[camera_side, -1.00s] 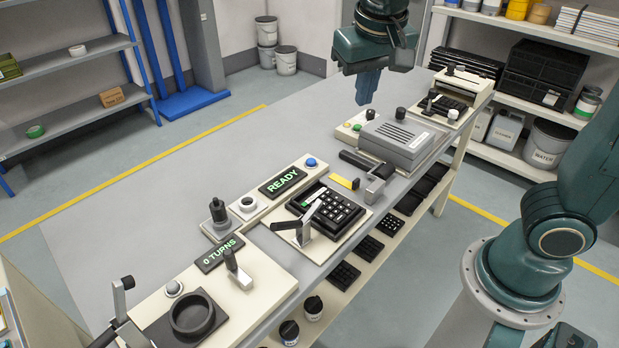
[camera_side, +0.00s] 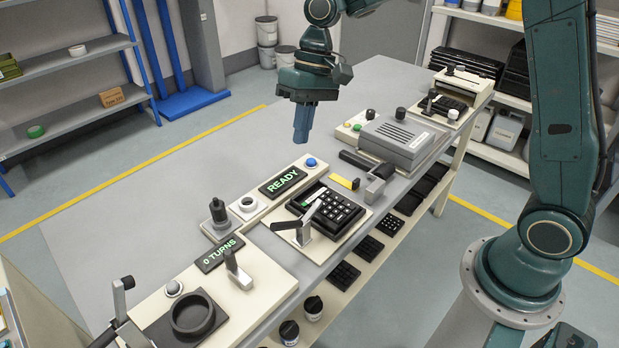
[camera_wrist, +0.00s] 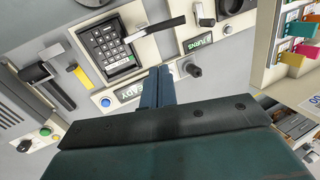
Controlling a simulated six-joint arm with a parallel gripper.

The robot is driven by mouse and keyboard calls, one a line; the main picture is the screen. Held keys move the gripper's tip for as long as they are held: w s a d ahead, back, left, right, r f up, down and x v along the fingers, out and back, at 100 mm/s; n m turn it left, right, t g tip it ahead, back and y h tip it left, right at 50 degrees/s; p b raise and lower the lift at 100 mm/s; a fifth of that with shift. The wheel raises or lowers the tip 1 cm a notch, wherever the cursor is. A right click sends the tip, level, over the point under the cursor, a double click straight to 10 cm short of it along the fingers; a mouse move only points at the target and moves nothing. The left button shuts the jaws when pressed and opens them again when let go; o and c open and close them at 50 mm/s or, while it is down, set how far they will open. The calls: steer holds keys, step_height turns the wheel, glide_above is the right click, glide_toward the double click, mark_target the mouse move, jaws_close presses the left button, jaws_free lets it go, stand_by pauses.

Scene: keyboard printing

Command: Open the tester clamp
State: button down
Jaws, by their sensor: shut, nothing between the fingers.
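The tester (camera_side: 346,240) is a cream base with a black keypad (camera_side: 335,207) on it. Its clamp (camera_side: 308,222) is a grey upright bracket with a light lever arm slanting up at the keypad's near-left corner. In the wrist view the clamp's dark handle (camera_wrist: 160,27) reaches across beside the keypad (camera_wrist: 110,46). A READY display (camera_side: 283,180) and a blue button (camera_side: 311,162) are beside the tester. My gripper (camera_side: 301,140) is shut and empty, pointing down above the table behind the tester, apart from the clamp. Its fingers (camera_wrist: 157,75) also show in the wrist view.
A grey boxed machine (camera_side: 403,137) with a dark handle is to the right of the tester. A black knob post (camera_side: 219,213) and a 0 TURNS display (camera_side: 220,253) are to the left. A round dark cup fixture (camera_side: 192,314) is nearest.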

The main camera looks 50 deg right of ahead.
steer(key=shift+w+d+f+n+g+y, duration=0.15)
steer(key=shift+d+f+n+g+y, duration=0.25)
steer(key=shift+f+y, duration=0.35)
steer(key=shift+w+d+f+n+g+y, duration=0.1)
steer(key=shift+d+f+n+g+y, duration=0.3)
steer(key=shift+y, duration=0.55)
steer(key=shift+a+f, duration=0.1)
steer(key=shift+a, duration=0.1)
steer(key=x, duration=1.3)
steer(key=shift+s+a+f, duration=0.25)
